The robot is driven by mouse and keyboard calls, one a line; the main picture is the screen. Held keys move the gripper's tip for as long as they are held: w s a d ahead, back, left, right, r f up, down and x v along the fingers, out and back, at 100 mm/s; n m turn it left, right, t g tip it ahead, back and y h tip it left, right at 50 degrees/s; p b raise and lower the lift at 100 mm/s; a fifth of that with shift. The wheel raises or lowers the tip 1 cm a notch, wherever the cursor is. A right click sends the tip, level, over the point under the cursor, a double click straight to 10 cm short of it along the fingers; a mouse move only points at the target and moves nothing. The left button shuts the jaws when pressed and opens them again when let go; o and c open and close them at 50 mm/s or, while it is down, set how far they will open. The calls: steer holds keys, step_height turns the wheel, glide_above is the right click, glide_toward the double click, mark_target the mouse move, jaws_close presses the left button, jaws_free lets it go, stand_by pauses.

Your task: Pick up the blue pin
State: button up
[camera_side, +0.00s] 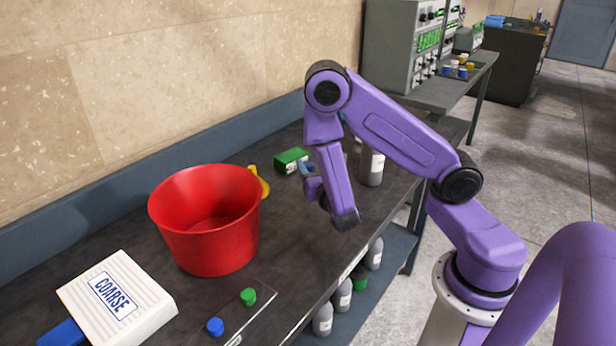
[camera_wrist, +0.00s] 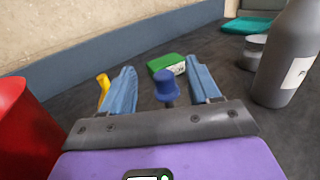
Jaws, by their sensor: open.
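A blue pin (camera_wrist: 165,88) with a round head and a narrower dark stem stands between the two light-blue fingers of my gripper (camera_wrist: 163,66) in the wrist view. The fingers are open, with a gap on both sides of the pin. In the side view my gripper (camera_side: 306,168) is low over the bench, pointing towards the wall, and I cannot pick out that pin there. Another blue pin-like piece (camera_side: 215,326) shows in the side view beside a green one (camera_side: 248,297), on a clear plate at the bench's front edge.
A red bucket (camera_side: 210,225) stands left of my gripper, with a yellow object (camera_side: 260,182) behind it. A green box (camera_side: 291,160) lies just beyond the fingers. Grey bottles (camera_side: 371,165) stand to the right.

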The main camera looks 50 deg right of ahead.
mark_target(310, 168)
step_height(310, 168, down, 3)
steer(key=shift+f, duration=0.1)
steer(key=shift+w+d, duration=0.4)
steer(key=shift+w, duration=0.1)
steer(key=shift+x, duration=3.15)
steer(key=c, duration=1.1)
steer(key=shift+r, duration=0.3)
steer(key=shift+r, duration=4.9)
